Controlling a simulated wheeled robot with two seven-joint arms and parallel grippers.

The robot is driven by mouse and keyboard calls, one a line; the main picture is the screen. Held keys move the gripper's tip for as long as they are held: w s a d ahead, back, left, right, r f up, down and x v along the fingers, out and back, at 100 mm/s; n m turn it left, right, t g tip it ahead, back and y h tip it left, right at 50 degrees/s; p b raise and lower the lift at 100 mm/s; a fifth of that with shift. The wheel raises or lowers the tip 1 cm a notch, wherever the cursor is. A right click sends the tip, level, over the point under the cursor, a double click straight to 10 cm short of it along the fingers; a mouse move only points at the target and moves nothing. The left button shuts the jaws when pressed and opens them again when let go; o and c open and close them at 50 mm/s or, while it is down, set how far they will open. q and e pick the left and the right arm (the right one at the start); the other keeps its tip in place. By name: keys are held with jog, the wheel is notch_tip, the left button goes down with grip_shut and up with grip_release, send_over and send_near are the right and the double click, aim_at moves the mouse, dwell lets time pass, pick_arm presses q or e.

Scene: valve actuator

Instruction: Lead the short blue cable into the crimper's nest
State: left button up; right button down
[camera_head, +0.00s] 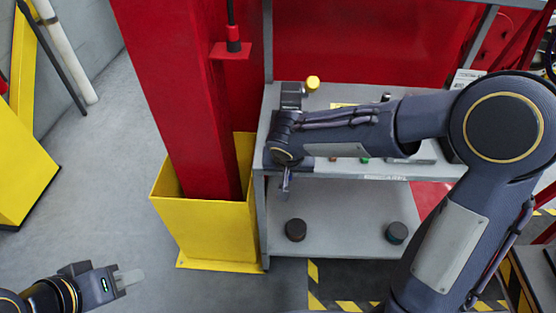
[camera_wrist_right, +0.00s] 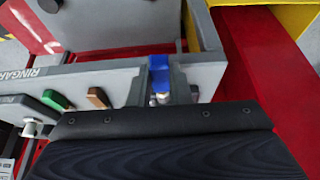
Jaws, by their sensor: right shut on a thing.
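The short blue cable (camera_wrist_right: 159,73) shows in the right wrist view as a blue piece with a silvery end, upright against a grey finger. My right gripper (camera_wrist_right: 172,84) is shut on it; the black gripper body hides part of the grip. In the head view my right gripper (camera_head: 286,183) hangs at the bench's front left edge, mostly covered by my own arm. I cannot make out the crimper's nest for certain in either view. My left gripper (camera_head: 129,279) is low at the left over bare floor, far from the bench; its finger gap is unclear.
The grey bench (camera_head: 400,172) has a lower shelf (camera_head: 340,215) with two dark round pieces. Green (camera_wrist_right: 57,100) and brown (camera_wrist_right: 98,97) pieces sit along the ledge. A red column (camera_head: 185,90) in a yellow guard (camera_head: 205,225) stands left.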

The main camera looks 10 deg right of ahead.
jog(key=shift+f, duration=0.3)
jog(key=shift+f+b, duration=0.15)
jog(key=shift+b, duration=0.4)
jog(key=shift+w+r, duration=0.2)
jog(key=shift+w, duration=0.1)
jog(key=shift+w+d+p, duration=0.15)
jog(key=shift+w+d, duration=0.1)
jog(key=shift+w, duration=0.6)
jog(key=shift+w+d+p, duration=0.2)
jog(key=shift+w+d, duration=0.05)
jog(key=shift+w, duration=0.55)
jog(key=shift+w+d+p, duration=0.15)
jog(key=shift+w+d, duration=0.1)
jog(key=shift+w, duration=0.6)
jog(key=shift+b, duration=0.9)
jog(key=shift+w+d+p, duration=0.15)
jog(key=shift+w+d, duration=0.05)
jog(key=shift+w, duration=0.45)
jog(key=shift+w+d+p, duration=0.15)
jog(key=shift+w+d, duration=0.05)
jog(key=shift+w, duration=0.5)
jog(key=shift+w+d+p, duration=0.15)
jog(key=shift+w+d, duration=0.05)
jog(key=shift+w, duration=0.45)
